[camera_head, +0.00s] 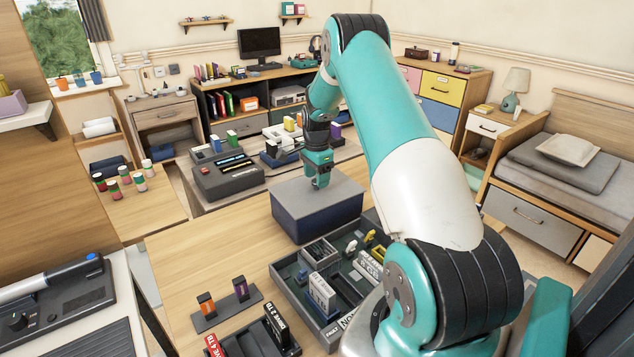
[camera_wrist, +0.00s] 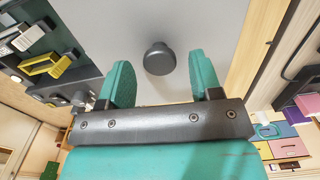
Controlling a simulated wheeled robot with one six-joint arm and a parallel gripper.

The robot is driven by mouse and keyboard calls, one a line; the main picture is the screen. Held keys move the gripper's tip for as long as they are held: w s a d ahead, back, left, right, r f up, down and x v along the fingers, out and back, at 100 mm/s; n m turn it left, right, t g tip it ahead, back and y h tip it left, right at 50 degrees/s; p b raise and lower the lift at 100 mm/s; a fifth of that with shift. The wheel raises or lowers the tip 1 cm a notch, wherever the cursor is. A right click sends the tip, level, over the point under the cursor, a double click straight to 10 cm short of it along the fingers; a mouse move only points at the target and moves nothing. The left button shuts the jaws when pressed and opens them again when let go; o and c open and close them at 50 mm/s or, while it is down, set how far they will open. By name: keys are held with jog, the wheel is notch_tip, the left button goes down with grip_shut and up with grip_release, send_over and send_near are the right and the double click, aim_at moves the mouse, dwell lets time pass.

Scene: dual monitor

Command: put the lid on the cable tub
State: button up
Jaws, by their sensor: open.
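The cable tub (camera_head: 318,222) is a dark blue box on the wooden table. Its grey lid (camera_head: 341,190) lies flat on top and appears to cover the opening. The lid's round dark knob (camera_wrist: 159,57) shows in the wrist view against the grey lid surface (camera_wrist: 215,30). My gripper (camera_head: 320,184) is above the middle of the lid, pointing down. In the wrist view my gripper (camera_wrist: 160,68) is open, with one teal finger on each side of the knob and visible gaps between. In the head view the gripper hides the knob.
A dark divided tray (camera_head: 284,284) with several small items stands close in front of the tub. A small stand with two upright pieces (camera_head: 227,314) is at the front left. Dark boxes (camera_head: 228,182) stand behind left. Bare table (camera_head: 190,250) lies left of the tub.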

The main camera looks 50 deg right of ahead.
notch_tip(320, 180, up, 10)
jog(key=f+b, duration=0.1)
jog(key=s+a+r+n+t+y, duration=0.1)
jog(key=a+r+n, duration=0.4)
jog(key=a, duration=0.6)
jog(key=s+a+r+n, duration=0.1)
jog(key=a+r+n, duration=0.35)
jog(key=a, duration=0.75)
jog(key=s+a+r+n+y, duration=0.2)
jog(key=s+a+r+n, duration=0.1)
jog(key=s+a+n, duration=1.3)
jog(key=s+a+f+n+g+y, duration=0.1)
jog(key=s+a+n, duration=0.2)
jog(key=s+a, duration=0.4)
jog(key=s, duration=0.2)
jog(key=shift+s, duration=0.3)
